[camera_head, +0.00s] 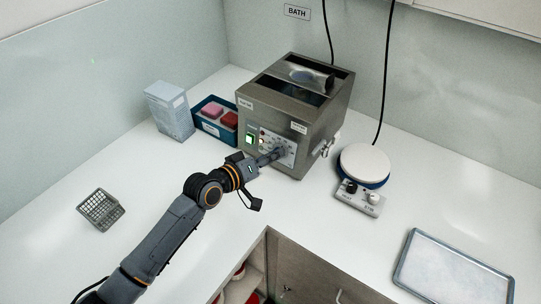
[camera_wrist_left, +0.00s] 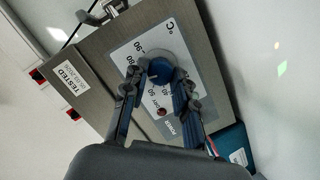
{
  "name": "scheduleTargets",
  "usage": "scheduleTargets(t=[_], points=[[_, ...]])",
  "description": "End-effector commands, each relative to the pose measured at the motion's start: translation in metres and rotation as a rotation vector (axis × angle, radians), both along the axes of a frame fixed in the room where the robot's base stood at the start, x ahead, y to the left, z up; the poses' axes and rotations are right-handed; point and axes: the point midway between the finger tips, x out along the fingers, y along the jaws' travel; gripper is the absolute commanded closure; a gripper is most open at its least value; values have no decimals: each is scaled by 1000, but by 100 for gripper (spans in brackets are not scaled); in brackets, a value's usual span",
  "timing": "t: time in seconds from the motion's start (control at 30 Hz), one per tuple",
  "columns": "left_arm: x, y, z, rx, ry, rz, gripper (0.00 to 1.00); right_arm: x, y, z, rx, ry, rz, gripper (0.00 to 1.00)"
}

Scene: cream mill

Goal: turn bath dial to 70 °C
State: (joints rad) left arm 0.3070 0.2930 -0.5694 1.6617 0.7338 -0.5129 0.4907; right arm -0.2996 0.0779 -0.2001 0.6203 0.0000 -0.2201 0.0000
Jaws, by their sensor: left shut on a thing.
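The water bath (camera_head: 315,108) is a steel box at the back of the bench, under a wall sign reading BATH. Its temperature dial (camera_wrist_left: 161,72) is a dark round knob with a pale mark, on a white scale plate (camera_head: 287,155) with numbers and °C. My left gripper (camera_head: 275,155) reaches the bath's front and is shut on the dial. In the left wrist view the two fingers (camera_wrist_left: 160,90) sit on either side of the knob. The mark's exact reading is hard to tell. My right gripper is not in view.
A green-lit switch (camera_head: 250,139) is left of the dial plate. A blue tray (camera_head: 215,129) with red and pink items and a pale box (camera_head: 169,111) stand left of the bath. A hotplate stirrer (camera_head: 364,166) stands right. A wire basket (camera_head: 101,210) and a shallow tray (camera_head: 453,271) lie nearer.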

Motion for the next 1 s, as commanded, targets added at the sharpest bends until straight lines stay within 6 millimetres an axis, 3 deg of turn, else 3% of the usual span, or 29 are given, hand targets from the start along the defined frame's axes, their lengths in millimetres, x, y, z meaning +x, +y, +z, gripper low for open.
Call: scheduleTargets(t=[0.27, 0.3, 0.4, 0.77, 1.0], points=[[0, 0, -1, 1, 1, 0, 100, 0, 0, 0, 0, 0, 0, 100], [0, 0, -1, 1, 1, 0, 70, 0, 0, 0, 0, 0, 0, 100], [0, 0, -1, 1, 1, 0, 50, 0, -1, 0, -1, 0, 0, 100], [-2, 2, 0, 0, 1, 1, 49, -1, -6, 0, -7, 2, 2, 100], [-28, 27, 10, 2, 1, 0, 49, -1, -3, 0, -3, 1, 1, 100]])
